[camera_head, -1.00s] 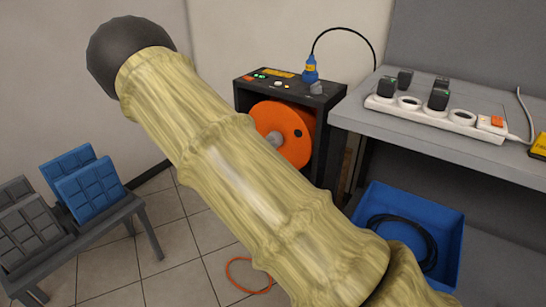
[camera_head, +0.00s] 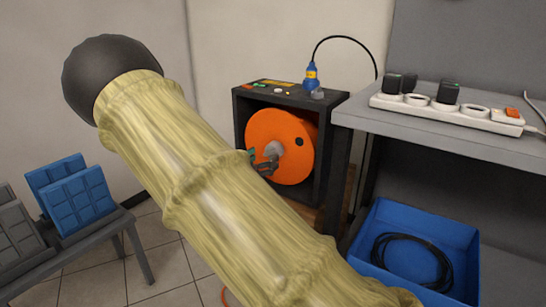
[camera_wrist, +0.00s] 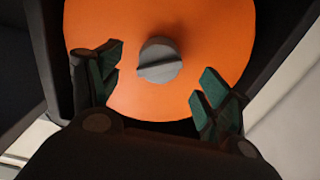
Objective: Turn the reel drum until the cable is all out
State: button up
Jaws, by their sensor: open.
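The orange reel drum (camera_head: 284,134) sits in a dark open-fronted cabinet (camera_head: 241,106), with a grey hub knob (camera_head: 273,149) at its centre and a dark hole to the right of it. In the wrist view the drum (camera_wrist: 215,45) fills the middle, and the grey knob (camera_wrist: 160,60) has a raised ridge. My gripper (camera_wrist: 160,88) is open, its green-padded fingers apart on either side below the knob, not closed on it. In the head view the fingertips (camera_head: 264,162) show near the knob. A bit of orange cable (camera_head: 225,297) shows on the floor, mostly hidden by my arm.
A blue plug (camera_head: 311,76) with a black lead stands on the cabinet top beside small buttons. A grey bench at right holds a power strip (camera_head: 440,110). A blue bin (camera_head: 455,235) with coiled black cable (camera_head: 412,245) is below. Blue panels (camera_head: 75,200) lean on a low rack at left.

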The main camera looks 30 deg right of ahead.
aim_at(269, 154)
jog(key=b+x, duration=0.2)
jog(key=x, duration=0.4)
jog(key=shift+w+d, duration=0.1)
jog(key=shift+d, duration=0.1)
jog(key=c, duration=1.5)
jog(key=shift+o, duration=0.2)
